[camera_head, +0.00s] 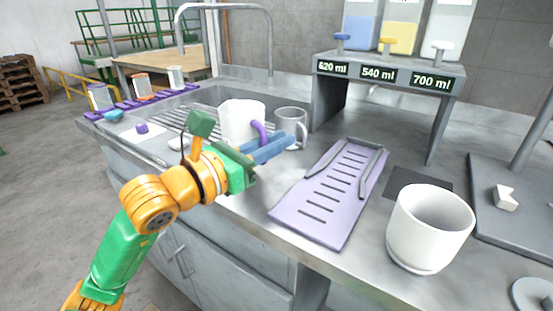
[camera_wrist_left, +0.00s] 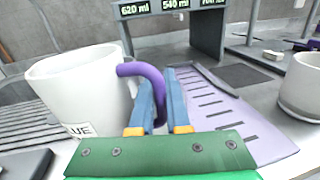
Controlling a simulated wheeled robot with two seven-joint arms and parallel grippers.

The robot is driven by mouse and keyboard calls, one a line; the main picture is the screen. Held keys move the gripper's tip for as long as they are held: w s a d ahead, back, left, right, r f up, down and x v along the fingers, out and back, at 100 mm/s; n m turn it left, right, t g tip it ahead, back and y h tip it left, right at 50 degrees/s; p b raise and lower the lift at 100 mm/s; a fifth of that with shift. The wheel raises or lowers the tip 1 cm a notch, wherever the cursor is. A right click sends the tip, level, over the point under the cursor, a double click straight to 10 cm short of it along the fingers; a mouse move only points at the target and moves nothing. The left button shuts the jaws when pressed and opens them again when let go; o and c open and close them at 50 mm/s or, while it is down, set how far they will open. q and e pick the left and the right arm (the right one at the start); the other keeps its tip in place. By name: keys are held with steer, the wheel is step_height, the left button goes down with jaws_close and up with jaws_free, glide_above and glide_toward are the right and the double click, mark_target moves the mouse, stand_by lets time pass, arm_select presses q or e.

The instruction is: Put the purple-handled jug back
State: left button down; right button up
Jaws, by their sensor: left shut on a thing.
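The white jug (camera_head: 241,119) with a purple handle (camera_head: 262,132) is at the sink's draining area, beyond my left gripper. In the left wrist view the jug (camera_wrist_left: 75,88) stands upright at the left, with a label ending in "UE" on its front. My left gripper (camera_head: 279,146) has its blue fingers on either side of the handle and is shut on it; the handle (camera_wrist_left: 157,88) runs down between the fingers in the wrist view. Whether the jug's base touches the surface is hidden. My right gripper is not in view.
A grey mug (camera_head: 291,123) stands just right of the jug. A purple slotted board (camera_head: 318,212) lies on the counter. A large white pot (camera_head: 428,228) is at the right. A dispenser stand (camera_head: 388,73) marked 620, 540 and 700 ml is behind. Small containers line the far left.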

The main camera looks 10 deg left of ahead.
arm_select(q)
step_height(320, 180, down, 3)
steer(key=shift+w+f, duration=0.1)
steer(key=shift+f, duration=0.05)
steer(key=shift+f, duration=0.1)
